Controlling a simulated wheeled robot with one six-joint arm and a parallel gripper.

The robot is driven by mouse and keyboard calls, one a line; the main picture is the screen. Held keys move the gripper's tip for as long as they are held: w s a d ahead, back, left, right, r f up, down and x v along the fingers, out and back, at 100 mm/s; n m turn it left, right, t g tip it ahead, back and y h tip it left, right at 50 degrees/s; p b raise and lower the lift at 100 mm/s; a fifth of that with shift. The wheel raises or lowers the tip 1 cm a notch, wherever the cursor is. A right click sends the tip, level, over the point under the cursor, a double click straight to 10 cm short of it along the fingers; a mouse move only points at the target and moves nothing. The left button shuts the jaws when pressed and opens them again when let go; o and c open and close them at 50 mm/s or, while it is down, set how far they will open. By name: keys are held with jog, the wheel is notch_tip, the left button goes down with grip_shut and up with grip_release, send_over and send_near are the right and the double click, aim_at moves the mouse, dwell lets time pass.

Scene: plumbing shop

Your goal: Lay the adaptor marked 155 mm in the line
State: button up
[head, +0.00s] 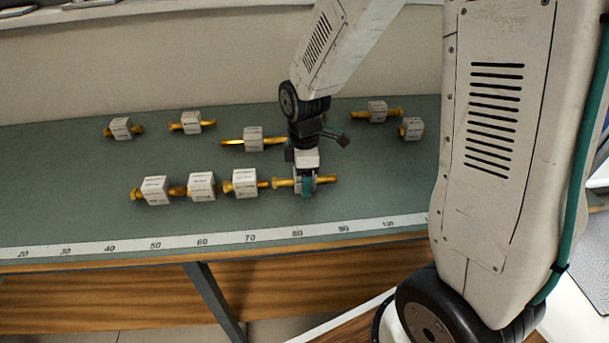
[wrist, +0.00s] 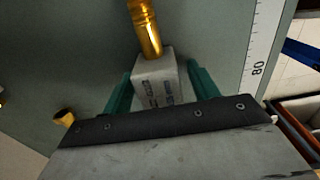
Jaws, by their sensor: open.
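An adaptor with a white block and brass ends (head: 284,183) lies at the right end of a front row on the green bench. My gripper (head: 306,188) is down over it, with its teal fingers open on either side of the block. In the wrist view the white block (wrist: 156,72) sits between the fingers (wrist: 160,88), with one brass end (wrist: 145,28) pointing away. Its printed marks are too blurred to read, so I cannot tell which adaptor is marked 155 mm. Three more adaptors (head: 156,190) (head: 202,185) (head: 244,183) lie to its left in the row.
Several loose adaptors lie further back: two at left (head: 121,128) (head: 192,122), one in the middle (head: 253,138), two at right (head: 377,111) (head: 411,128). A numbered scale strip (head: 180,243) runs along the bench's front edge.

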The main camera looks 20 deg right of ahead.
notch_tip(320, 180, up, 12)
jog(key=r, duration=0.1)
jog(key=s+d+r+m, duration=0.1)
jog(key=s+r+m, duration=0.2)
jog(key=s+m, duration=0.4)
jog(key=s+d+r+m+t, duration=0.1)
jog(key=s+r+m, duration=0.3)
jog(key=s, duration=1.1)
jog(key=d+m, duration=0.1)
jog(key=m, duration=0.2)
jog(key=shift+d, duration=0.1)
